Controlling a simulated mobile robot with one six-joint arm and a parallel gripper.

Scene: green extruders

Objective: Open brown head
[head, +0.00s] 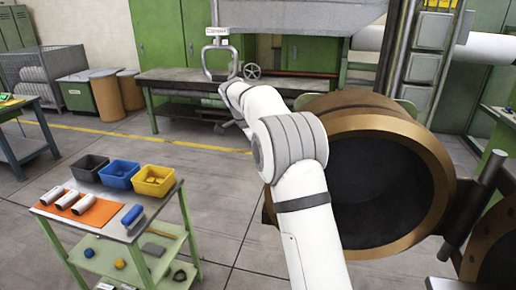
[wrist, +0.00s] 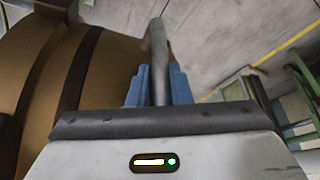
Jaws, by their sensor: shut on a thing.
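The brown head (head: 436,150) is a large, thick brown ring with a dark, hollow face, at the right of the head view. Its brown side (wrist: 95,75) fills the left of the wrist view. My gripper (wrist: 156,88) shows in the wrist view with blue fingers shut on a grey metal bar (wrist: 158,45), which rises between them close beside the brown side. Where the bar joins the head cannot be seen. In the head view my white arm reaches up along the head's left side, and the fingers cannot be made out.
A dark hinge-like post (head: 486,185) stands right of the head, with another brown ring (head: 476,262) at the lower right. A green cart (head: 150,222) with bins stands at left. A metal loop labelled Clamped (head: 207,62) hangs behind the arm. Floor between cart and arm is clear.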

